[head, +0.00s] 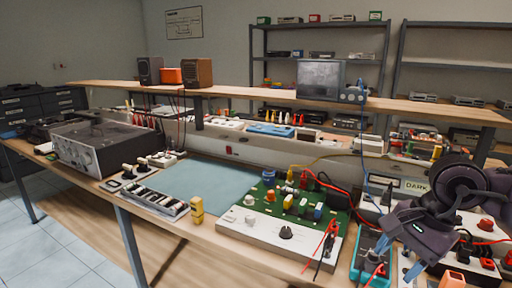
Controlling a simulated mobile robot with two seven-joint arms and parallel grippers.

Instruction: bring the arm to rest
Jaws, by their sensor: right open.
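My right arm comes in at the right edge, with a dark round joint above the gripper. My right gripper (414,258) is open and points down over the right end of the workbench (232,238). I see nothing held in it. It is to the right of the green circuit board (262,218), apart from it in the picture. How high it is above the bench is hard to tell. My left gripper is out of view.
A teal multimeter (367,252) with red and black leads lies close left of the gripper. Red-knobbed equipment (484,228) is near the arm. The blue-grey mat (205,185) is mostly clear. A raised shelf (270,97) runs behind.

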